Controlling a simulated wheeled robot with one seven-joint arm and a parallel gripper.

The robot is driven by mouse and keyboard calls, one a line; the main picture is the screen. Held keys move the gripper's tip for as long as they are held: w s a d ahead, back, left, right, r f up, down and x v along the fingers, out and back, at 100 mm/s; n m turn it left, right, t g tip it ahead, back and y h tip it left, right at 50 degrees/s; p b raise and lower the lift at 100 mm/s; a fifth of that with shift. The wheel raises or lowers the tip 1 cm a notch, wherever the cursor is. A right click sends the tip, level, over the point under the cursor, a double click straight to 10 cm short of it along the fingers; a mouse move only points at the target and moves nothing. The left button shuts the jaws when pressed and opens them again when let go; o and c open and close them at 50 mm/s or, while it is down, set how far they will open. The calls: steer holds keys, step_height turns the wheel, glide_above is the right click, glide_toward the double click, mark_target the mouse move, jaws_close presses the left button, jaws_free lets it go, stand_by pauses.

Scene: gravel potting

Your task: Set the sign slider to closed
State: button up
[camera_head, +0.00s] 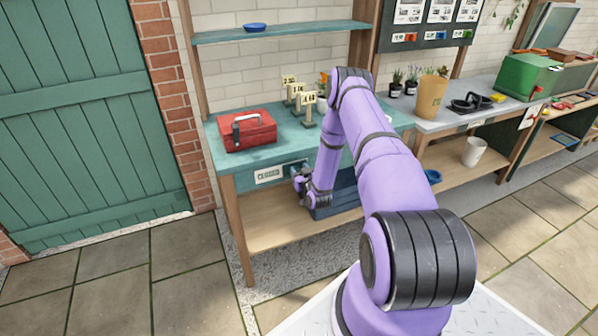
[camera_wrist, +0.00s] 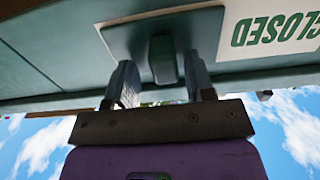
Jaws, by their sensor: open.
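The sign slider's dark green knob (camera_wrist: 163,60) sticks out from a green plate in the wrist view. My gripper (camera_wrist: 161,82) is open, with one finger on each side of the knob and gaps visible between. The white CLOSED label (camera_wrist: 270,32) is upside down to the right of the knob in the wrist view. In the head view the CLOSED label (camera_head: 268,174) is on the front edge of the teal table, and my gripper (camera_head: 299,180) is just right of it. The knob is hidden there behind my gripper.
A dark blue crate (camera_head: 345,196) stands on the lower shelf beside my forearm. A grey bench with a tan pot (camera_head: 431,97) stands to the right. The paved floor in front is clear.

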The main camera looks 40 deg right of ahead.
steer(key=v, duration=1)
steer(key=shift+s, duration=0.4)
steer(key=shift+r, duration=0.1)
